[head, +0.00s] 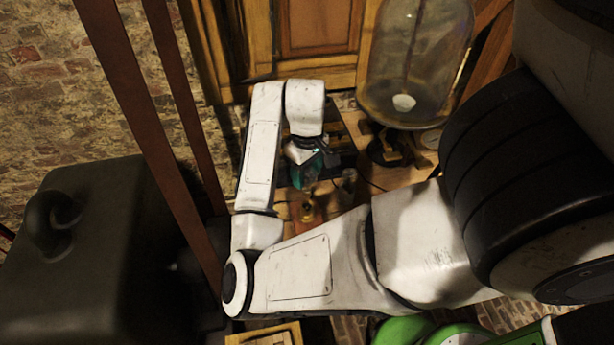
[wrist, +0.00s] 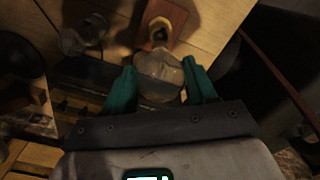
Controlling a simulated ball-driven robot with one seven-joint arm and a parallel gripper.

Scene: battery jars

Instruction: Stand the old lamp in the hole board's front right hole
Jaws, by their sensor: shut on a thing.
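My gripper (wrist: 158,70) shows two green fingers in the wrist view, shut on a rounded, dull glassy thing (wrist: 159,84) that looks like the old lamp. Its far end points toward a brown board (wrist: 178,19) with a brass ring-like fitting (wrist: 160,32). I cannot tell whether the lamp touches it. In the head view my gripper (head: 305,174) hangs over the bench behind my forearm, and the lamp cannot be made out clearly. The brass fitting (head: 307,210) shows just below the gripper there. I cannot pick out the hole board's holes in either view.
A tall glass jar (head: 418,50) stands at the back right of the bench in the head view. A small clear glass thing (wrist: 88,30) stands left of the board in the wrist view. A large dark weight-like block (head: 95,250) is at the left.

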